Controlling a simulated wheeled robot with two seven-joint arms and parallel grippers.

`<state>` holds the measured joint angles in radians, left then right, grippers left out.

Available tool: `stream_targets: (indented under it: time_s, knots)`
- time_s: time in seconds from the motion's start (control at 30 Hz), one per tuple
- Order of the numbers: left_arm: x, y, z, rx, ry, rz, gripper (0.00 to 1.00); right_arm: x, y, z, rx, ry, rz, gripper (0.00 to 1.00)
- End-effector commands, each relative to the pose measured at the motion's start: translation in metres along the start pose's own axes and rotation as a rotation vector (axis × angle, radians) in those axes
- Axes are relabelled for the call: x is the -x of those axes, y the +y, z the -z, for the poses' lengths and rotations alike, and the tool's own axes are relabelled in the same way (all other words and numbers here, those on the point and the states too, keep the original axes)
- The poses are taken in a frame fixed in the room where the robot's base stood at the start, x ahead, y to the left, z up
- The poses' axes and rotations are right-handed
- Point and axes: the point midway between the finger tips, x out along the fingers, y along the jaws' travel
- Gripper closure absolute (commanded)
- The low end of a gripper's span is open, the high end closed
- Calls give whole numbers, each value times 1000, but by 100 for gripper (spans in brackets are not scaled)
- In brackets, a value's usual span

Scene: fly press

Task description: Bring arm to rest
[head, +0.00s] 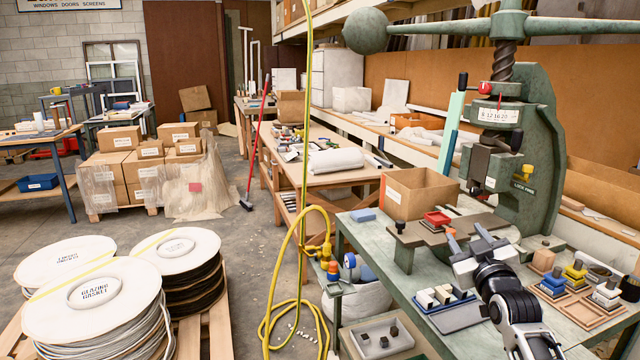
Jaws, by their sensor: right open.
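The green fly press (537,150) stands on the right part of the workbench (395,268). Its horizontal arm (462,27) crosses the top of a dark screw and carries a round ball weight (366,31) at its left end. My right gripper (468,239) is open, with nothing seen between its fingers. It is low over the bench in front of the press, well below the arm and ball and apart from them. My right arm comes in from the lower right. My left gripper is not in view.
A blue tray of blocks (446,308) lies beside my right gripper.

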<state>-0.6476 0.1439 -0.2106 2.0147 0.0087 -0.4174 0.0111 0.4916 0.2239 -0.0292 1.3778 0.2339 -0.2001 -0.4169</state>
Motion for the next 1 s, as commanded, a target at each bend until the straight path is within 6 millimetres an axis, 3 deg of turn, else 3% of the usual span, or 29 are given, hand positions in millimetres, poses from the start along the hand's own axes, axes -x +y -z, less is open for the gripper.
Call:
stream_targets:
  time_s: [0.17,0.23,0.47,0.77,0.87,1.0]
  knots:
    - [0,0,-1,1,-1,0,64,-12,42,12,162,14,-8,55]
    - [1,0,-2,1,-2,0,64,-10,35,1,96,-38,0,55]
    - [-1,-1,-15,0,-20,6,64,-7,42,-29,-70,-197,-48,55]
    - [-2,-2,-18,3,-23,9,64,66,-47,-101,-89,-296,89,55]
    - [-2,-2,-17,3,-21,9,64,106,-83,-128,-108,-345,146,55]
    - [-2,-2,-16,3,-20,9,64,184,-139,-162,-155,-434,237,55]
